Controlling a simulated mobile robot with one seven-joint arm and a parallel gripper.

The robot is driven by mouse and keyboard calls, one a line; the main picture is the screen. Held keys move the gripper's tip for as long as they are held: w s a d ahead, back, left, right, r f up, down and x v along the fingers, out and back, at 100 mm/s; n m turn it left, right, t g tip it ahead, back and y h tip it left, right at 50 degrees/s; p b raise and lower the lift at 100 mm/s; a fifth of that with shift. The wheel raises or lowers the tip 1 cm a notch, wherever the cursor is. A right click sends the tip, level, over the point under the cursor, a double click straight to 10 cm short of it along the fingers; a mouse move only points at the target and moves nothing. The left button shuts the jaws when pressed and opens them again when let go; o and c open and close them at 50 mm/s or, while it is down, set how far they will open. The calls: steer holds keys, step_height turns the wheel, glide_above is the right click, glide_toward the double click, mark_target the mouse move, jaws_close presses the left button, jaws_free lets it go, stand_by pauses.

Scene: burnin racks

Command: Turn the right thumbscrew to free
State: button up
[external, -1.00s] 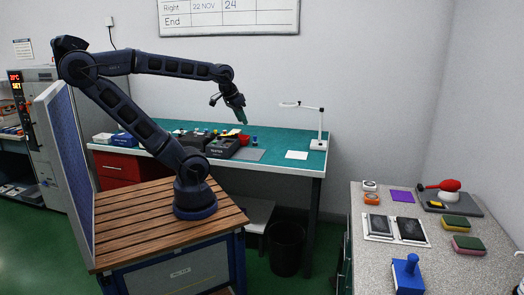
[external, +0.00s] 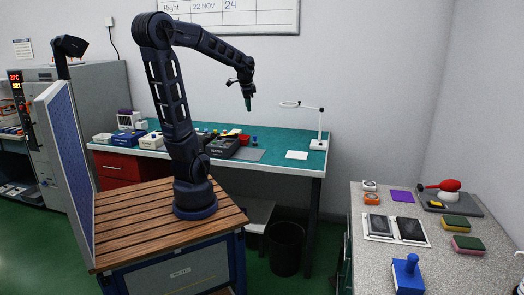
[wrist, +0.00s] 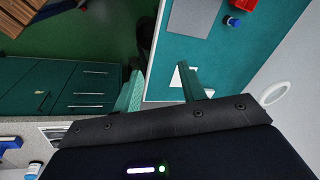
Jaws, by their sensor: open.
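My gripper (external: 248,104) is in the air above the teal workbench (external: 285,138), pointing down, with nothing between its fingers. In the wrist view its two green fingers (wrist: 161,78) are apart. A dark tester box (external: 221,148) stands on the bench below and left of my gripper in the external view. No thumbscrew can be made out in either current view; any on the bench is too small or hidden by my arm.
A ring lamp (external: 320,125) and white paper (external: 297,155) are at the bench's right end. A small blue-topped item (external: 255,141) stands near the tester. A bin (external: 286,247) is below. A grey counter (external: 450,275) with tools stands at the right.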

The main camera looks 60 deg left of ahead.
steer(key=w+a+f+m+g, duration=0.1)
steer(key=w+a+f+m, duration=0.15)
steer(key=a, duration=0.95)
steer(key=s+a+f+m+h, duration=0.1)
steer(key=s+a+f, duration=0.3)
steer(key=a, duration=0.5)
steer(key=s+a+f+m+g, duration=0.1)
steer(key=s+a+f, duration=0.25)
steer(key=a, duration=0.55)
steer(key=s+a+f+m+h, duration=0.1)
steer(key=s+a+f, duration=0.25)
steer(key=a, duration=0.65)
steer(key=f, duration=1)
steer(key=shift+w+d+f, duration=0.1)
steer(key=shift+d+f, duration=0.1)
steer(key=shift+f, duration=0.2)
jaws_close()
